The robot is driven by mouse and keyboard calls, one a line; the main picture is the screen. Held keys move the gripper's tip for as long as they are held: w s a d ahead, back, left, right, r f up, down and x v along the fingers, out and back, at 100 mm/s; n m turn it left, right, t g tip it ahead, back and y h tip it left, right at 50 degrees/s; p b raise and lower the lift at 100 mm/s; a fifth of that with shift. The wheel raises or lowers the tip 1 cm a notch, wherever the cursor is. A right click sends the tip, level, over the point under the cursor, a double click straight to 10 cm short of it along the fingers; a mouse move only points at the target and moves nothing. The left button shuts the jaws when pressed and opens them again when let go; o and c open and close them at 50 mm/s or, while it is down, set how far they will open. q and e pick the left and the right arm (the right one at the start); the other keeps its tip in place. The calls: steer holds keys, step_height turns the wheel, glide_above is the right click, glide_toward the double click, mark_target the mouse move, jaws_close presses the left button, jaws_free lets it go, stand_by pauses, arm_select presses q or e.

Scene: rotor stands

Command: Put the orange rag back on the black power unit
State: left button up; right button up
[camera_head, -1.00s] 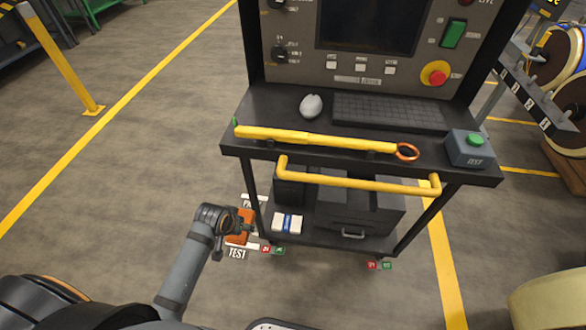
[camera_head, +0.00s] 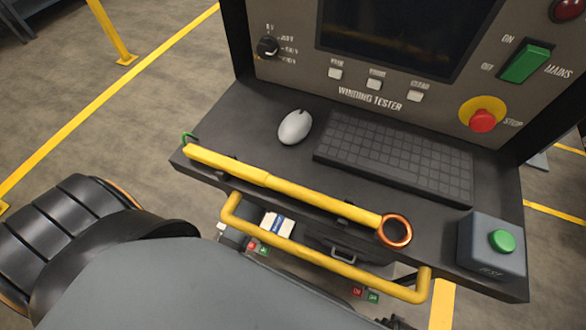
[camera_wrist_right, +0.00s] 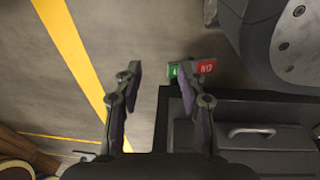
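The orange rag is not visible in either current view. The black power unit, a dark box with a handle, is on the cart's lower shelf. In the head view it (camera_head: 322,243) is mostly hidden under the desk and yellow rail. In the right wrist view what appears to be the same box (camera_wrist_right: 290,140) is at lower right. My right gripper (camera_wrist_right: 160,95) is open and empty, its fingers apart over the floor beside the box.
The desk carries a yellow bar tool (camera_head: 290,190) with a copper ring, a mouse (camera_head: 295,127), a keyboard (camera_head: 395,155) and a green-button box (camera_head: 490,248). A yellow rail (camera_head: 320,262) runs along the front. A white-and-blue box (camera_head: 278,225) shows below. Red and green tags (camera_wrist_right: 190,68) are near the gripper.

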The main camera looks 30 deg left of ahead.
arm_select(q)
steer(key=w+a+f+b, duration=0.1)
steer(key=w+f, duration=0.2)
steer(key=w+a+f+b, duration=0.2)
steer(key=w, duration=0.2)
steer(key=w+a+f+b, duration=0.2)
steer(key=w+f, duration=0.1)
steer(key=shift+w+a+f, duration=0.15)
steer(key=shift+w+f, duration=0.15)
steer(key=shift+w, duration=0.05)
steer(key=shift+w+a+f, duration=0.1)
steer(key=shift+w+f, duration=0.1)
steer(key=shift+f, duration=0.1)
steer(key=f, duration=0.1)
steer(key=f+b, duration=0.1)
steer(key=f, duration=0.1)
steer(key=shift+w+a+f+b, duration=0.1)
steer(key=shift+w+f+b, duration=0.1)
steer(key=shift+b, duration=0.1)
arm_select(e)
steer(key=w+a+r, duration=0.2)
steer(key=w+r, duration=0.1)
steer(key=r, duration=0.5)
steer(key=w+a+r, duration=0.2)
steer(key=w+r, duration=0.1)
steer(key=r, duration=0.6)
steer(key=shift+w+a+y, duration=0.35)
steer(key=shift+w+y, duration=0.05)
